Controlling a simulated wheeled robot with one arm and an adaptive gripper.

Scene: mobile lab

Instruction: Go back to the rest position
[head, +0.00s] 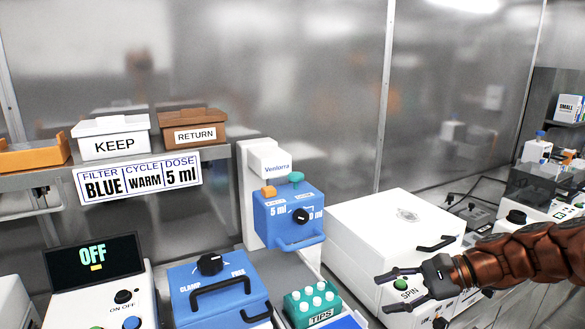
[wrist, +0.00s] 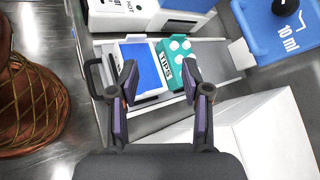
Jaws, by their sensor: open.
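My gripper (head: 388,292) is at the lower right in the head view, in front of the white box-shaped machine (head: 385,232) with a green button marked SPIN. In the wrist view my gripper (wrist: 160,82) has its two fingers spread apart with nothing between them. Beyond the fingertips lie a blue-topped white tray (wrist: 146,68) and a teal TIPS rack (wrist: 178,62). The gripper looks apart from both. The brown arm runs from it to the right edge of the head view.
A blue Ventorra dispenser (head: 287,222) stands mid-scene. A blue clamp device (head: 215,297) and a screen reading OFF (head: 93,262) are at lower left. KEEP (head: 112,138) and RETURN (head: 192,128) bins sit on a shelf. More equipment crowds the right.

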